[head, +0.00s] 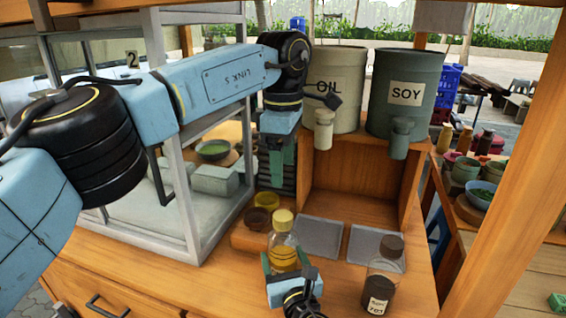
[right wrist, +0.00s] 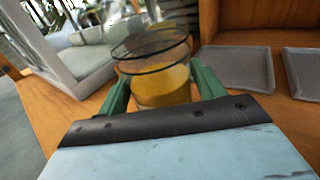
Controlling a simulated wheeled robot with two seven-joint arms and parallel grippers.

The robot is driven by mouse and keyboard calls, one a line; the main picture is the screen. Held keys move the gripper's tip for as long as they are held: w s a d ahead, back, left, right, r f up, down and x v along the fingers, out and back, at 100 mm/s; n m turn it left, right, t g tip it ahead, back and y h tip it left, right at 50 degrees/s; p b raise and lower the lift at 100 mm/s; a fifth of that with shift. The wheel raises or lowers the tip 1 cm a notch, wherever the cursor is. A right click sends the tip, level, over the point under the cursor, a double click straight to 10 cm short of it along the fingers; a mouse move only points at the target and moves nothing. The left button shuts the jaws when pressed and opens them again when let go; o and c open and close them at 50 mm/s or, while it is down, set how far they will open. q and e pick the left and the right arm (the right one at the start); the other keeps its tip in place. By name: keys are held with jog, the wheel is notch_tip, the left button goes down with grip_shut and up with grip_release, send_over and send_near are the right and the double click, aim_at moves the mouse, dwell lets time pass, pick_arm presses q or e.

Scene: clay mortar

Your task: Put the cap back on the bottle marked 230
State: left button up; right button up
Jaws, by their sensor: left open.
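A clear bottle of amber liquid (head: 284,256) stands upright on the counter, with a yellow cap (head: 283,217) at its top; I cannot tell how firmly it is seated. No label shows on it. My right gripper (head: 290,271) has its green fingers around the bottle's body; the right wrist view shows the amber bottle (right wrist: 160,84) between both fingers. My left gripper (head: 276,165) is open, pointing down above and behind the amber bottle.
Two grey trays (head: 320,237) (head: 375,246) lie behind the bottles. OIL (head: 338,85) and SOY (head: 405,94) dispensers stand on a wooden shelf. A framed glass case (head: 195,220) bounds the left.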

jog(key=o, duration=0.4)
jog(key=shift+c, duration=0.2)
jog(key=p+v, duration=0.1)
jog(key=v, duration=1.2)
jog(key=shift+s+d, duration=0.1)
jog(key=shift+s, duration=0.1)
